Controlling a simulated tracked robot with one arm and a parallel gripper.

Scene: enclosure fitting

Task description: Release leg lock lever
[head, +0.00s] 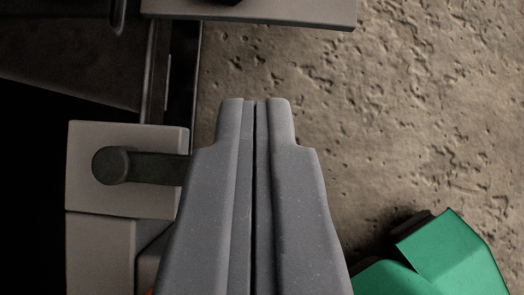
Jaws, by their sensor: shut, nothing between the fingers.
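My gripper (255,102) is in the middle of the view, its two grey fingers pressed together with only a thin dark line between them. It holds nothing. To its left is a dark lever (150,167) with a round knob end, lying across a light grey block (86,141). The lever's right end runs behind the left finger, so that end is hidden. I cannot tell whether the finger touches the lever. The lever lies roughly level in the picture.
A dark frame (85,60) with upright bars fills the upper left. A pale plate (290,10) crosses the top edge. A green angular part (462,262) is at the lower right. Rough, pitted ground (420,120) lies open to the right.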

